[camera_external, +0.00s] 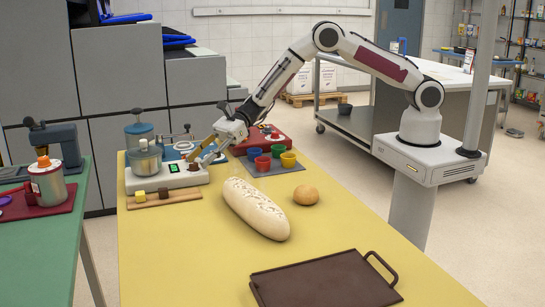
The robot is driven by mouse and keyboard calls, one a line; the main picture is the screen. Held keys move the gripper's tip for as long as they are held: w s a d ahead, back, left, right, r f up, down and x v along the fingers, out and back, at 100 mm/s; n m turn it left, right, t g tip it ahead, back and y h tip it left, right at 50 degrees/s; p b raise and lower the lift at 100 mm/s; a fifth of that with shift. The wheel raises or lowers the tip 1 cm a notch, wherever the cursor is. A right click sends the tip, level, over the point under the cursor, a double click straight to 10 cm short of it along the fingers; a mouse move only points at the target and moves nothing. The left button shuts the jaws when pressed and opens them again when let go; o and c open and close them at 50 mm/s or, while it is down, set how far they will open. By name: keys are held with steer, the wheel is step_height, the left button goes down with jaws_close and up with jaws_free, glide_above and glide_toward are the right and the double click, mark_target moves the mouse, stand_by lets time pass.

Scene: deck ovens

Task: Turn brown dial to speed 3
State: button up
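A white appliance (166,178) with a small green display (175,168) and a metal pot (145,161) stands at the back left of the yellow table. A small dark brown dial (194,168) shows at the right of its front panel. Its pointer and any speed marks are too small to read. My gripper (203,157) reaches down from the right, its fingers just above and beside the dial. I cannot tell whether they touch it, or how far apart they are.
A red device (262,138) and several coloured cups (262,163) stand right of my gripper. A small board with blocks (164,197) lies in front of the appliance. A bread loaf (255,207), a bun (305,195) and a brown tray (325,284) lie nearer.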

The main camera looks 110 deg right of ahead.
mark_target(194, 166)
steer(key=shift+x, duration=0.95)
steer(key=c, duration=1.1)
steer(key=shift+o, duration=0.2)
steer(key=shift+a+r+m+t+h, duration=0.2)
steer(key=shift+m+t+h, duration=0.3)
steer(key=shift+m+h, duration=0.4)
steer(key=shift+c, duration=0.2)
steer(key=shift+a+m+t+h, duration=0.2)
steer(key=shift+m+t+h, duration=0.1)
steer(key=shift+m+h, duration=0.65)
steer(key=shift+f+m+h, duration=0.1)
steer(key=shift+m+h, duration=0.15)
steer(key=shift+h, duration=0.2)
